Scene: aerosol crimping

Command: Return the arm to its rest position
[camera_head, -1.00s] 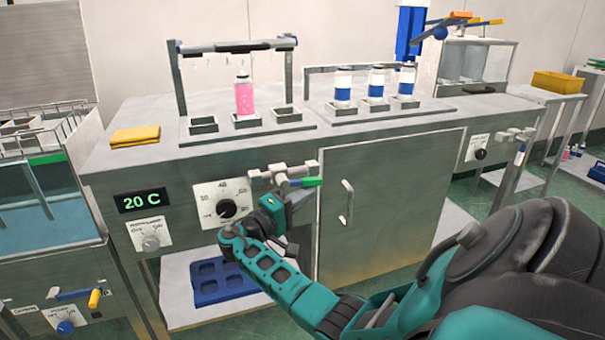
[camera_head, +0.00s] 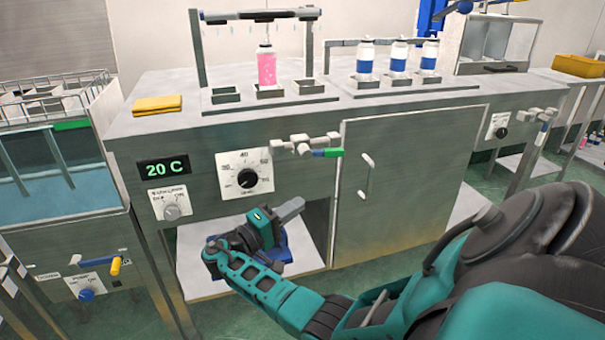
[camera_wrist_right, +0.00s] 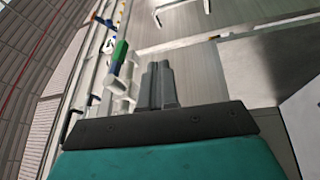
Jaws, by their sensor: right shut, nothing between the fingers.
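My right arm comes in from the lower right in the head view, its teal and black links stretched toward the workbench. My right gripper (camera_head: 291,209) is in front of the bench, below the valve with the green handle (camera_head: 327,153) and apart from it. Its fingers are shut with nothing between them. In the right wrist view, the closed grey fingers (camera_wrist_right: 158,85) show above the dark gripper body, and the green handle (camera_wrist_right: 121,50) appears to their left. My left gripper is not in view.
The bench (camera_head: 120,125) carries a pink bottle (camera_head: 266,67) and several white-and-blue cans. A yellow cloth (camera_head: 157,105) lies at its left end. A dial (camera_head: 247,178) and a 20 C display (camera_head: 165,168) are on its front. A cabinet door (camera_head: 405,190) stands right of the gripper.

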